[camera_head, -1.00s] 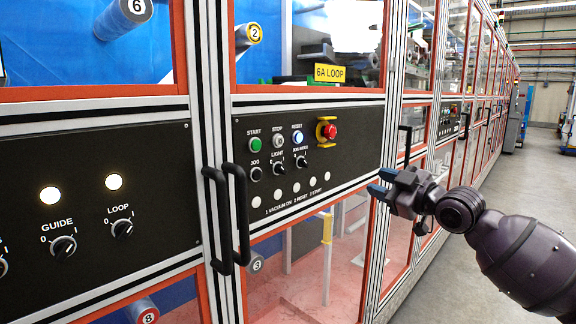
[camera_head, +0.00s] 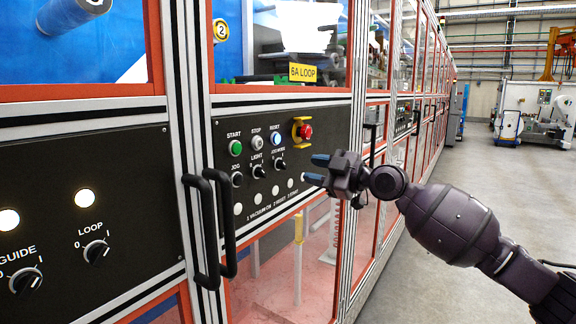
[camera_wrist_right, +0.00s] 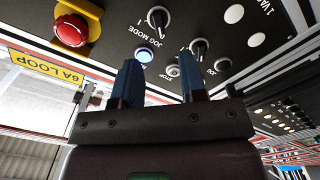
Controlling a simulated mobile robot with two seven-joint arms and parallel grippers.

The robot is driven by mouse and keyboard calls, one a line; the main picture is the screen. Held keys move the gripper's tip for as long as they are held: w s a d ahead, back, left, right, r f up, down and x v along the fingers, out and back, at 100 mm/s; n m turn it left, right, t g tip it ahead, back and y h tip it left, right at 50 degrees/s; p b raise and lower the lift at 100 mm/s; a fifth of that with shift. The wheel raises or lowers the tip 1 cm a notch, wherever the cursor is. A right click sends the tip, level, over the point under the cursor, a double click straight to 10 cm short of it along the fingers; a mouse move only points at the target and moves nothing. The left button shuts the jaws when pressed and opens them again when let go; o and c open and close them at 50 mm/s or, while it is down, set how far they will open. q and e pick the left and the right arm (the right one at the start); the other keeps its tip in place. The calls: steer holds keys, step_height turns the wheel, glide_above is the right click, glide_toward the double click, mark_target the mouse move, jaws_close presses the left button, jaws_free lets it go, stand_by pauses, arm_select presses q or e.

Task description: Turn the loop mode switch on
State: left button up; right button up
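The loop switch (camera_head: 97,251) is a black rotary knob under the label LOOP, low on the black left panel in the head view. A 0 mark sits at its upper left, and a round lit white lamp (camera_head: 85,198) is above it. I cannot tell the knob's exact position. My right gripper (camera_head: 316,169) is open and empty, in front of the right-hand panel and well to the right of the loop switch. In the right wrist view, its two blue-tipped fingers (camera_wrist_right: 159,70) are apart and point at that panel. My left gripper is not in view.
The guide switch (camera_head: 25,280) is left of the loop switch. Two black door handles (camera_head: 228,222) stick out between the panels. The right panel carries several buttons, knobs and a red emergency stop (camera_head: 305,131). Open floor (camera_head: 400,290) lies at the right.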

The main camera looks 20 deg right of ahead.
mark_target(284, 164)
steer(key=x, duration=0.7)
steer(key=shift+w+a, duration=0.2)
steer(key=shift+w, duration=0.1)
steer(key=shift+c, duration=0.3)
jaws_close()
